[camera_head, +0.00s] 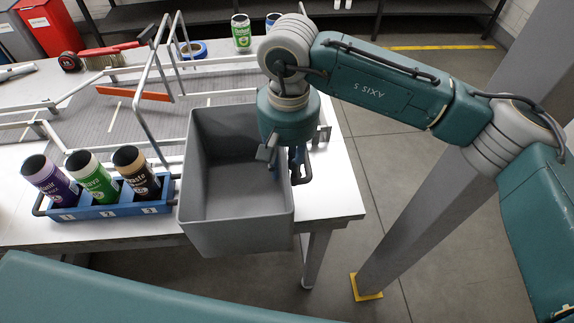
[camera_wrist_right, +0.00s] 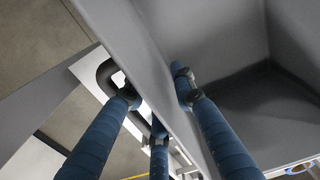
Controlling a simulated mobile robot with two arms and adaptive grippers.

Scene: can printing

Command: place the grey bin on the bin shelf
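The grey bin (camera_head: 236,233) is an empty, open-topped box at the front right corner of the white table. Its front face overlaps the table's front edge; I cannot tell whether its base touches the table. My right gripper (camera_head: 287,165) comes down over the bin's right wall. In the right wrist view, blue fingers (camera_wrist_right: 157,95) straddle the bin wall (camera_wrist_right: 150,60), one inside and two outside. Their tips lie close to both faces, and the gripper looks shut on the wall. My left gripper is out of view. No bin shelf can be made out with certainty.
A blue rack (camera_head: 110,210) with three cans stands left of the bin. A metal rail frame (camera_head: 140,110) crosses the table behind it. Brushes, a red box (camera_head: 52,25) and a green can (camera_head: 241,33) are farther back. A grey post (camera_head: 440,180) stands right; floor between is clear.

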